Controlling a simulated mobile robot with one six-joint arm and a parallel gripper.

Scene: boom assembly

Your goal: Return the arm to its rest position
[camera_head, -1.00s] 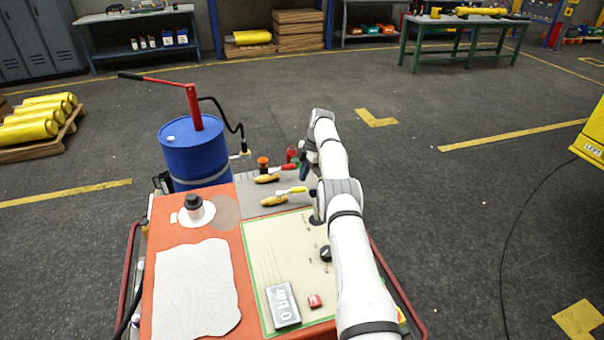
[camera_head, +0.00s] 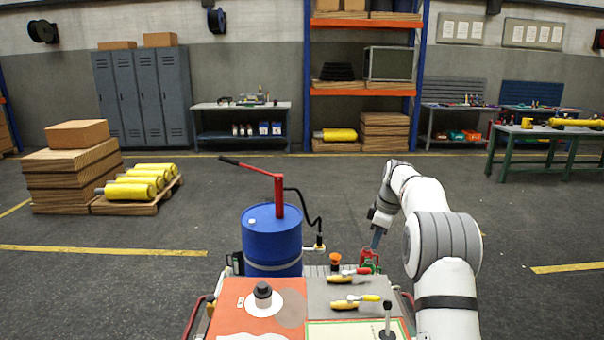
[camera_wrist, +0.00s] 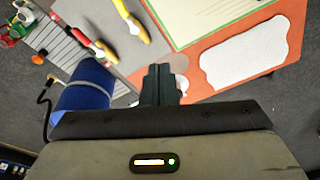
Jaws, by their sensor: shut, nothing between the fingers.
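My white arm rises at the right of the head view and bends over the cart, with my gripper (camera_head: 377,238) pointing down near the cart's far right corner. In the wrist view my gripper (camera_wrist: 160,84) shows as dark fingers closed together with nothing between them. It hangs above the cart top, apart from the tools. The cart top (camera_head: 228,318) is orange, with a grey mat and a pale green-edged panel.
A blue drum (camera_head: 272,245) with a red pump handle (camera_head: 277,190) stands left of my gripper. Two yellow-handled tools (camera_head: 348,277) lie on the grey mat. A pallet of yellow cylinders (camera_head: 140,185) is at the left.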

